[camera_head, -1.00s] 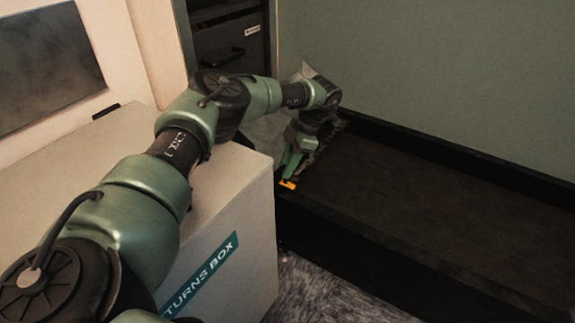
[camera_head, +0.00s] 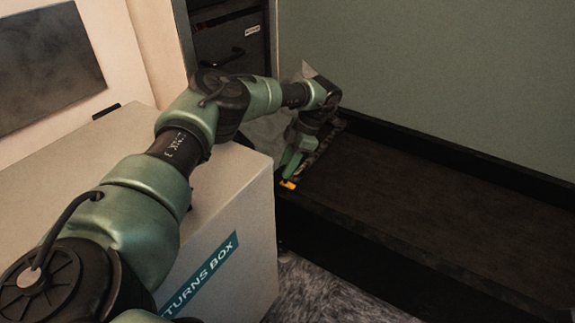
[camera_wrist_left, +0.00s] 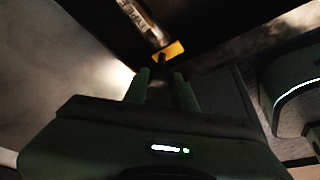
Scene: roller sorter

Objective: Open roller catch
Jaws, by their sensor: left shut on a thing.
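The roller catch is a small orange-yellow piece (camera_head: 288,184) at the near left end of the dark sorter bed. It also shows in the left wrist view (camera_wrist_left: 172,50), at the end of a pale roller (camera_wrist_left: 146,20) with dark lettering on it. My left gripper (camera_head: 290,172) points down at the catch. In the left wrist view its two green fingers (camera_wrist_left: 162,74) reach up to the orange piece and are shut on it. The fingertips partly hide how they hold it. My right gripper is not in view.
A returns box (camera_head: 228,215) stands left of the sorter, under my left arm. The black sorter bed (camera_head: 440,220) has a raised dark edge and is clear. A green wall (camera_head: 430,70) rises behind it. A drawer with a handle (camera_head: 225,55) is at the back.

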